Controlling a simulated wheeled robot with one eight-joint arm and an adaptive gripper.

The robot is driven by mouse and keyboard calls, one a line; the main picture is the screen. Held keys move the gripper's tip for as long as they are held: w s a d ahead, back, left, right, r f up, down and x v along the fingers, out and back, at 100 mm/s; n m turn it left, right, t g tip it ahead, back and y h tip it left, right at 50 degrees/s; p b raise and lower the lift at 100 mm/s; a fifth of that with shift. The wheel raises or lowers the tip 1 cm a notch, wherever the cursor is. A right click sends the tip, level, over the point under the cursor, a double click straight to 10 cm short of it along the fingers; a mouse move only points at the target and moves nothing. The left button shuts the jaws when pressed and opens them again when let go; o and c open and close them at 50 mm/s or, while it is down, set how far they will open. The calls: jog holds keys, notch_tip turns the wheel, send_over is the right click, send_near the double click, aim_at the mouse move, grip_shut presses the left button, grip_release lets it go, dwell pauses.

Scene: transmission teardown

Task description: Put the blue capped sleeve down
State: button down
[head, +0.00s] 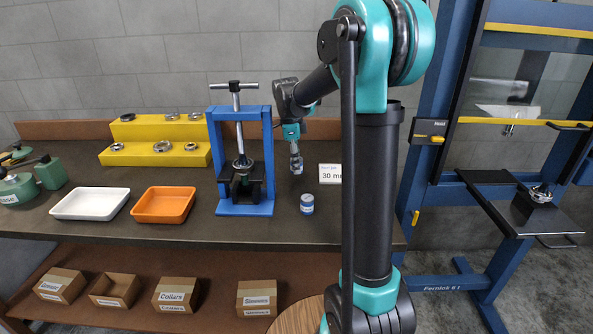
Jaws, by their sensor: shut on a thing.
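My gripper (296,163) hangs over the dark bench to the right of the blue press. It is shut on a small grey-blue piece, taken as the blue capped sleeve. The fingers and the piece are too small to tell apart clearly. The piece looks held above the bench top, with a gap under it.
A small blue and white cylinder (307,204) stands upright on the bench (270,222), just below and right of my gripper. A "30 mm" card (330,173) is at right. The blue press (241,209), orange tray (163,219) and white tray (89,217) are at left.

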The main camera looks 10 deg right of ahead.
aim_at(298, 179)
jog(key=shift+f, duration=1.45)
jog(key=c, duration=1)
grip_release()
jog(key=shift+f, duration=0.1)
jog(key=r, duration=0.4)
jog(key=a+r, duration=0.1)
jog(key=r, duration=0.7)
jog(key=shift+w+a+r, duration=0.1)
jog(key=shift+w+a, duration=0.05)
jog(key=shift+a, duration=0.05)
